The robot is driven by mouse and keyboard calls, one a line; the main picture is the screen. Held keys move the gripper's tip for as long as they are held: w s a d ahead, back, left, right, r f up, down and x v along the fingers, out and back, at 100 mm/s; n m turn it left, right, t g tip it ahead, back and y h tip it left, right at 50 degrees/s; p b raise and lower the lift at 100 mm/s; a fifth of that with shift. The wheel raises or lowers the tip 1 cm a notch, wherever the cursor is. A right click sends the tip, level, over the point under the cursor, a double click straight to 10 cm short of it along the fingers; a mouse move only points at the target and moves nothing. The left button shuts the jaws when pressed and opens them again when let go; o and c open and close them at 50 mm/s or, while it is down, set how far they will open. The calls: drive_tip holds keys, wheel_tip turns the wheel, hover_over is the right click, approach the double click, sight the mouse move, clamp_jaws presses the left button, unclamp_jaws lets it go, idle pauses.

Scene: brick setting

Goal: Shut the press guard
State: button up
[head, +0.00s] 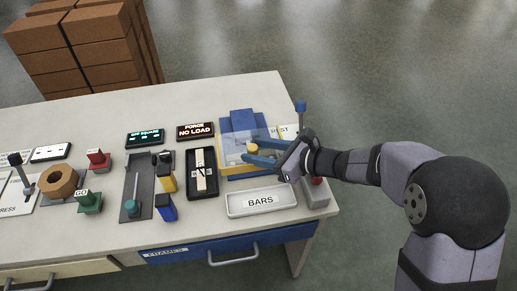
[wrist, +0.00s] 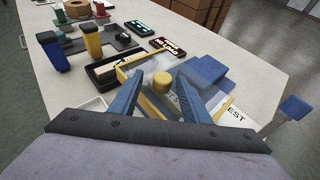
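The press (head: 242,118) is a blue block on a base with a yellow front edge, at the right end of the table. It also shows in the wrist view (wrist: 207,68). A see-through guard (head: 232,138) with yellow trim seems to be over its front; I cannot tell how far it is open. A round yellow knob (wrist: 161,82), seemingly on the guard, also shows in the head view (head: 253,149). My gripper (head: 246,149) is open, with its blue fingers either side of the knob; gaps show in the wrist view (wrist: 159,76).
A white BARS tray (head: 261,208) lies in front of the press. A black tray (head: 202,184) with a pale bar stands left of it. A blue-topped lever (head: 300,107) rises at the back right. Display panels (head: 195,131) sit behind. Left of these are blocks and buttons.

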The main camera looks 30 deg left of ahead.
drive_tip(key=shift+w, duration=0.1)
drive_tip(key=v, duration=0.7)
drive_tip(key=shift+d, duration=0.15)
idle(0.5)
drive_tip(key=s+d+f+n+h, duration=0.4)
drive_tip(key=d+n+h, duration=0.15)
drive_tip(key=d, duration=0.75)
drive_tip(key=s+d+f+n+h, duration=0.35)
drive_tip(key=d+n, duration=0.35)
drive_tip(key=d, duration=0.6)
drive_tip(key=s+d+f+n+h, duration=0.35)
drive_tip(key=d+n+h, duration=0.2)
drive_tip(key=d, duration=0.75)
wheel_tip(320, 180, up, 17)
drive_tip(key=a+y+p, duration=0.1)
drive_tip(key=p, duration=1.6)
drive_tip(key=shift+r, duration=0.2)
